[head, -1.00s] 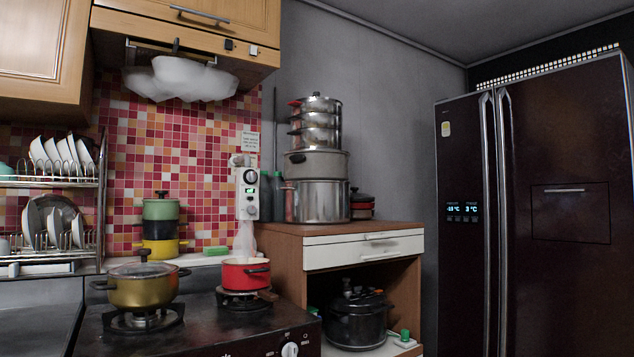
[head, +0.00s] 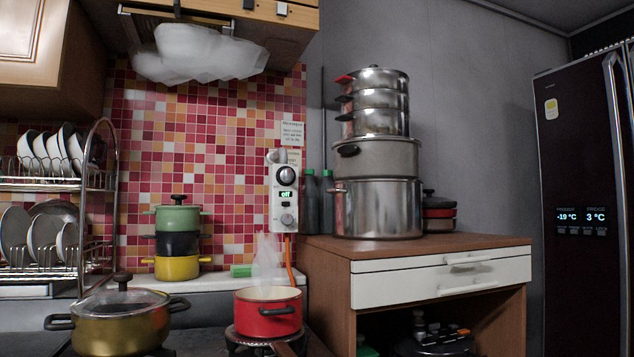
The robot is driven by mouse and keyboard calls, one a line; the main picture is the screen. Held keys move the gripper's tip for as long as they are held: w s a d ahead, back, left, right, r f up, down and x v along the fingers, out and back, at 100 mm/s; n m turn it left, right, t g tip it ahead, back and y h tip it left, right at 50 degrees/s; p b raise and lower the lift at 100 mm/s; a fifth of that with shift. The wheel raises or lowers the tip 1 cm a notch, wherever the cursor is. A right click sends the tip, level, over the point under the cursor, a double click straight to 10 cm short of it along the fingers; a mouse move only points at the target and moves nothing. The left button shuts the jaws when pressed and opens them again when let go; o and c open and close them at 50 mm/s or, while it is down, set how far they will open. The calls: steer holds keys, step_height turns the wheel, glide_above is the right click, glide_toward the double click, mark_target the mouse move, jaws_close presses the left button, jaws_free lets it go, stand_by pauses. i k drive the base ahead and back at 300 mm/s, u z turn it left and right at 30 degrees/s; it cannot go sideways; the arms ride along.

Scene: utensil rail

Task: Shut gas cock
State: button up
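The gas cock unit is probably the white panel (head: 284,190) on the tiled wall, right of the middle of the stove's back. It has a dark round dial (head: 287,176) at the top, a small lit display (head: 286,195) that seems to read "off", and a grey knob (head: 287,220) below. An orange hose (head: 289,262) runs down from its underside. The position of any valve lever is too small to tell. My gripper is not in view.
A steaming red pot (head: 268,312) and a lidded gold pot (head: 121,322) stand on the stove in front of the panel. A wooden cabinet (head: 420,246) with a tall stack of steel pots (head: 377,208) stands to the right. A dish rack (head: 107,236) is at left.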

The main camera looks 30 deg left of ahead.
mark_target(287, 176)
steer(key=i, duration=2.1)
steer(key=u, duration=3.35)
